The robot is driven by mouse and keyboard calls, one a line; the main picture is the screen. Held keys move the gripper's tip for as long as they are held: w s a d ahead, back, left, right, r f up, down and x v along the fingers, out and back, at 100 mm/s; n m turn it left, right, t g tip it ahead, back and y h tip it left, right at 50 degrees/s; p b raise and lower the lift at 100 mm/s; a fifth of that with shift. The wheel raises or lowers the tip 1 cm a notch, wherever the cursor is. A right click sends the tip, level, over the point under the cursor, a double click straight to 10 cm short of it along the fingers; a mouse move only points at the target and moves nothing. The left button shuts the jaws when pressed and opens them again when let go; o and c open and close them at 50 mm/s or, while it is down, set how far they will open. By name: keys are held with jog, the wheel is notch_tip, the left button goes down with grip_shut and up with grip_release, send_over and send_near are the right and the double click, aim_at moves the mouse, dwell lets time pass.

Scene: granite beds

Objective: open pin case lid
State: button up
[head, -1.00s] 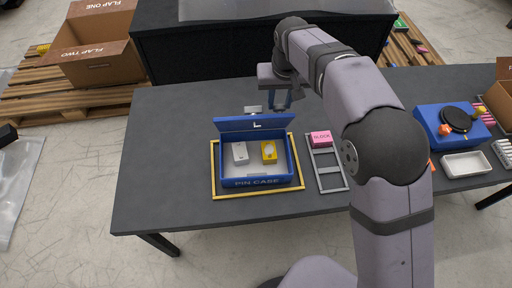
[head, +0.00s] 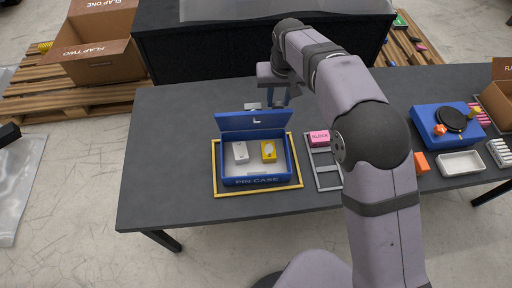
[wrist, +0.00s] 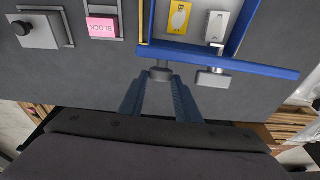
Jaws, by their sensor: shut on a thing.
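The blue pin case (head: 256,181) stands on the dark table, its lid (head: 236,122) raised at the back edge. The case is open, with a white item (head: 240,153) and a yellow item (head: 268,151) inside. In the wrist view the lid (wrist: 255,68) is seen nearly edge-on as a blue bar with two grey tabs. My gripper (wrist: 158,80) is behind the lid, shut on the lid's grey tab (wrist: 160,72) between its fingers. The other grey tab (wrist: 213,77) is free. In the head view my gripper (head: 280,99) partly hides the held tab.
A yellow frame (head: 216,172) surrounds the case. A pink block (head: 319,137) sits on a grey rack to its right. Farther right are an orange block (head: 421,162), a white tray (head: 461,163) and a blue unit (head: 430,122). The table left of the case is clear.

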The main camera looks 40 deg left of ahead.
jog(key=shift+w+a+r+p, duration=0.15)
jog(key=shift+w+a+p, duration=0.35)
jog(key=shift+p, duration=1)
jog(key=shift+w, duration=0.1)
jog(key=shift+p, duration=0.45)
jog(key=w+a+p, duration=0.1)
jog(key=p, duration=0.2)
jog(key=shift+w+a, duration=0.1)
jog(key=shift+w+a+f+p, duration=0.3)
jog(key=shift+w+p, duration=0.05)
jog(key=shift+p, duration=1.05)
jog(key=shift+f, duration=0.15)
jog(key=o, duration=0.9)
jog(key=shift+g+h, duration=0.3)
jog(key=shift+c, duration=0.2)
